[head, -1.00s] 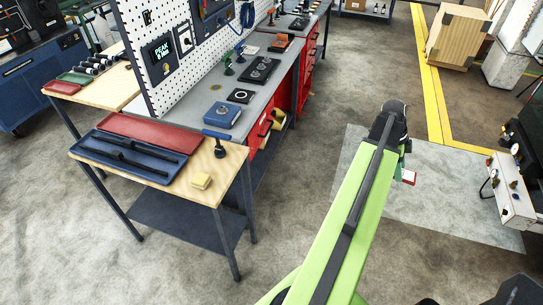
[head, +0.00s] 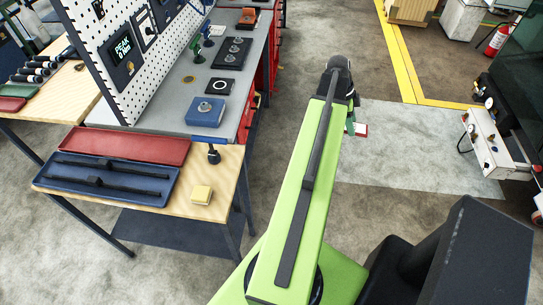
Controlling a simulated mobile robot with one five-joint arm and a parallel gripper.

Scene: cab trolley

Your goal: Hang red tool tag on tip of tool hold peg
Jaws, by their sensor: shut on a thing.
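A small red and white tag (head: 361,130) shows just right of my arm's far end, over the light grey floor patch. My gripper (head: 350,122) is mostly hidden behind the green arm and its black wrist. It is shut on the tag, which hangs out to its right side, clear of any surface. I cannot pick out the tool hold peg for certain in this view.
A white panel with knobs (head: 486,142) is at right. Open floor lies between.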

